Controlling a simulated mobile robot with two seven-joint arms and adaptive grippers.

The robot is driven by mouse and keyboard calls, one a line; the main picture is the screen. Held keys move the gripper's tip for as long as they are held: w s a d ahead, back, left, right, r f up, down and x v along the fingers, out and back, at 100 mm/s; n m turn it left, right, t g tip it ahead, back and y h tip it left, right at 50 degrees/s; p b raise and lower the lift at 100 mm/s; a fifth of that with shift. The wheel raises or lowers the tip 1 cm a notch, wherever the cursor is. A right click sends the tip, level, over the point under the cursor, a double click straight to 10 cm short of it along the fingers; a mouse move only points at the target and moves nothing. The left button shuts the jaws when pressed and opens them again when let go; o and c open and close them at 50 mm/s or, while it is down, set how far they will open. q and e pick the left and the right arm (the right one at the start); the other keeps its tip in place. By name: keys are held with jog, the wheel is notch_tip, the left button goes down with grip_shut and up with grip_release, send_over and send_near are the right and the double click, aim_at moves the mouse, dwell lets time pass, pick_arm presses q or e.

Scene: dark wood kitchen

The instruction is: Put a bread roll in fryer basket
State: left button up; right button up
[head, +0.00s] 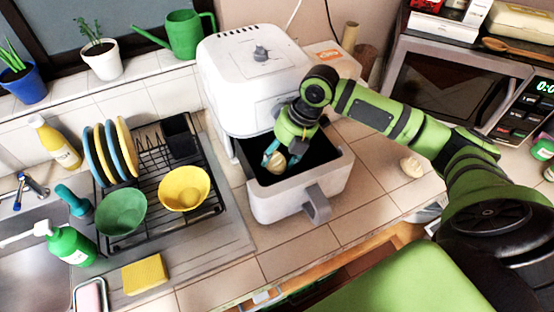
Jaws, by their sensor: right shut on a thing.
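The white air fryer (222,80) stands on the counter with its basket drawer (290,205) pulled out and its dark inside open to view. My right gripper (282,156) reaches down into the basket opening, shut on a pale bread roll (276,163). The roll is within the basket's walls; I cannot tell if it touches the floor of the basket. A second bread roll (411,166) lies on the tiled counter to the right of the fryer. My left gripper is not in view.
A dish rack (150,225) with plates and bowls stands left of the fryer, beside the sink (25,265). A microwave (455,80) stands at the right. The basket's grey handle (317,205) juts forward. Tiled counter between basket and microwave is mostly clear.

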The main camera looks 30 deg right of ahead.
aim_at(277, 164)
jog(key=shift+a+f+p, duration=0.2)
jog(key=shift+f+p, duration=0.1)
jog(key=shift+f, duration=0.25)
notch_tip(277, 164, down, 2)
jog(key=shift+f+p, duration=0.2)
jog(key=shift+p, duration=0.35)
jog(key=shift+f, duration=0.4)
jog(key=shift+f+b, duration=0.3)
jog(key=shift+f, duration=0.35)
jog(key=o, duration=1.1)
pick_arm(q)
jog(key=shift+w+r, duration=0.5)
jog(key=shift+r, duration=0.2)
pick_arm(e)
jog(key=shift+r, duration=0.1)
